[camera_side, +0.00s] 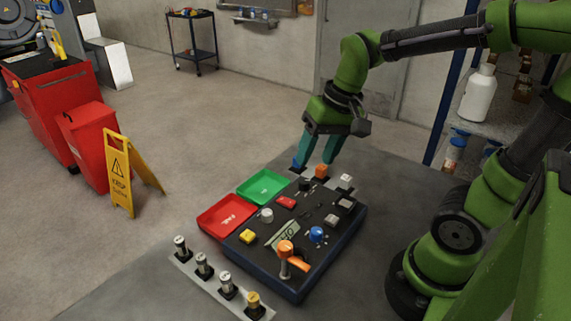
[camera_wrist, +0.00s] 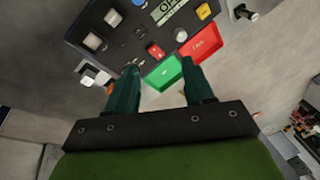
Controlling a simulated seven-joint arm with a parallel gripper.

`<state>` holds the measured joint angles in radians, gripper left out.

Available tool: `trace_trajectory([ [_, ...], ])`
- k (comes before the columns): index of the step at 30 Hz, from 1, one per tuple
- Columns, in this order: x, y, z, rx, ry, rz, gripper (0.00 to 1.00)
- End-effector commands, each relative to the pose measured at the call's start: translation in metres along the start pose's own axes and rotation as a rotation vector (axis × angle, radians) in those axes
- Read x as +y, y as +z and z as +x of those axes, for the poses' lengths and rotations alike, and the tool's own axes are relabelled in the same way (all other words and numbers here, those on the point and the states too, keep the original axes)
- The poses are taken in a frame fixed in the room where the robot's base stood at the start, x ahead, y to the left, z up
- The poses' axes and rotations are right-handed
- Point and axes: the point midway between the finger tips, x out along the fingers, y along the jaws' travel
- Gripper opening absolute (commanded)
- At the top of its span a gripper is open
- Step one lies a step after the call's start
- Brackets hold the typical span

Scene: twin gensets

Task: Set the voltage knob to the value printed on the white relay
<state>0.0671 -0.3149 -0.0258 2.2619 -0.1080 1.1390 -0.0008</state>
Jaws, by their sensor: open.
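A white relay (camera_side: 346,181) sits on a dark socket at the far end of the black panel (camera_side: 325,211), beside an orange relay (camera_side: 321,171). The white relay also shows in the wrist view (camera_wrist: 88,81), left of my fingers; no printed value is readable. The panel carries a blue knob (camera_side: 316,234) and a white round knob (camera_side: 267,215); I cannot tell which is for voltage. My gripper (camera_side: 313,161) is open and empty, fingers pointing down, near the relay row. In the wrist view its fingers (camera_wrist: 160,70) stand apart.
A green tray (camera_side: 263,186) and a red tray (camera_side: 226,215) lie left of the panel. A strip with several cylindrical parts (camera_side: 203,264) lies in front. Bare tabletop (camera_side: 374,187) shows right of the panel.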

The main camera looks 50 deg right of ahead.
Motion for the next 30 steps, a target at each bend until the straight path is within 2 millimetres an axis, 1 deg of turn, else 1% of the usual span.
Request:
trace_trajectory([
  [1, 0.003, -0.009, 0.008, -0.082, 0.04, 0.046, 0.52],
  [6, 0.011, -0.026, 0.021, -0.324, 0.154, 0.201, 0.52],
  [8, 0.011, -0.029, 0.02, -0.392, 0.184, 0.252, 0.52],
  [11, 0.008, -0.029, 0.012, -0.453, 0.208, 0.305, 0.52],
  [12, 0.006, -0.028, 0.007, -0.463, 0.209, 0.317, 0.52],
  [14, 0.005, -0.025, 0.005, -0.481, 0.212, 0.33, 0.52],
  [17, 0.005, -0.019, 0.008, -0.495, 0.214, 0.339, 0.52],
  [19, 0.006, -0.015, 0.015, -0.497, 0.215, 0.337, 0.52],
  [23, 0.009, -0.003, 0.035, -0.498, 0.215, 0.337, 0.52],
  [30, 0.015, 0.024, 0.08, -0.498, 0.216, 0.336, 0.52],
])
